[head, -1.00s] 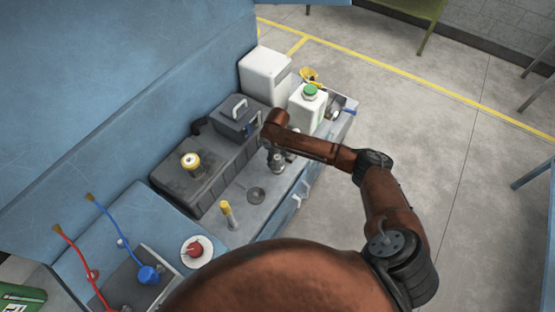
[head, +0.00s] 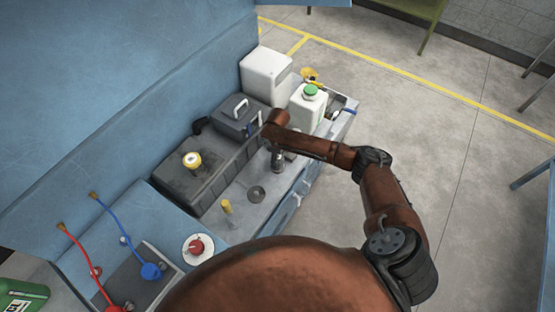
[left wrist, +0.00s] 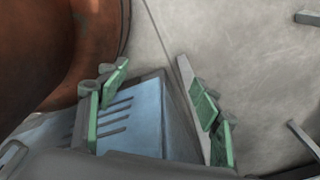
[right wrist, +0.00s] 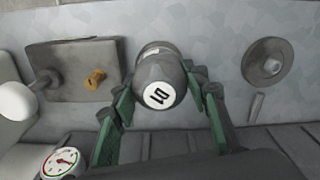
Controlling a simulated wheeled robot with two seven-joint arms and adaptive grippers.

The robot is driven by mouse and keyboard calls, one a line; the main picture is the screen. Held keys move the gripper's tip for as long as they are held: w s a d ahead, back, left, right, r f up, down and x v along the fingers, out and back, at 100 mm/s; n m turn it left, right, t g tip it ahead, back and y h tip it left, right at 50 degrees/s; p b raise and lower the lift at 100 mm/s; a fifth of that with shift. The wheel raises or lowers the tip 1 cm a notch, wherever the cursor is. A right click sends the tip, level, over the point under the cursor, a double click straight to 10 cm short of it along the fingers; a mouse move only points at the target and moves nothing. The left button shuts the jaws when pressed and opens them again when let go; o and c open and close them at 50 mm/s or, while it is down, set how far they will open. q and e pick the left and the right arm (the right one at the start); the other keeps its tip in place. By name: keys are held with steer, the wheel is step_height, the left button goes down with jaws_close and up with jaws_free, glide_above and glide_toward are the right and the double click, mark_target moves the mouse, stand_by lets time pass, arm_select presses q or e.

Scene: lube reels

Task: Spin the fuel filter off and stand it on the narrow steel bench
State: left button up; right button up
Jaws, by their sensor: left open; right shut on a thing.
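The fuel filter appears to be the dark canister (right wrist: 160,68) with a white "10" label on its end, in the right wrist view. My right gripper (right wrist: 162,105) is shut around its sides, with one green-padded finger on each side. In the head view my right gripper (head: 277,160) is small at the grey machine deck (head: 240,187), and the canister is hard to make out there. My left gripper (left wrist: 158,115) is open and empty, over a blue box-like body and bare floor. I cannot tell which thing is the narrow steel bench.
Near the filter are a round disc (right wrist: 268,65), a block with a brass fitting (right wrist: 95,79) and a gauge (right wrist: 62,162).

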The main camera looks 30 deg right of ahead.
steer(key=n, duration=0.4)
steer(key=shift+s+d+f+p, duration=0.1)
steer(key=shift+p, duration=0.25)
steer(key=shift+f+n, duration=0.1)
steer(key=shift+n, duration=0.4)
steer(key=n, duration=0.3)
steer(key=shift+s, duration=0.1)
steer(key=shift+s+f+n, duration=0.1)
steer(key=shift+n, duration=1)
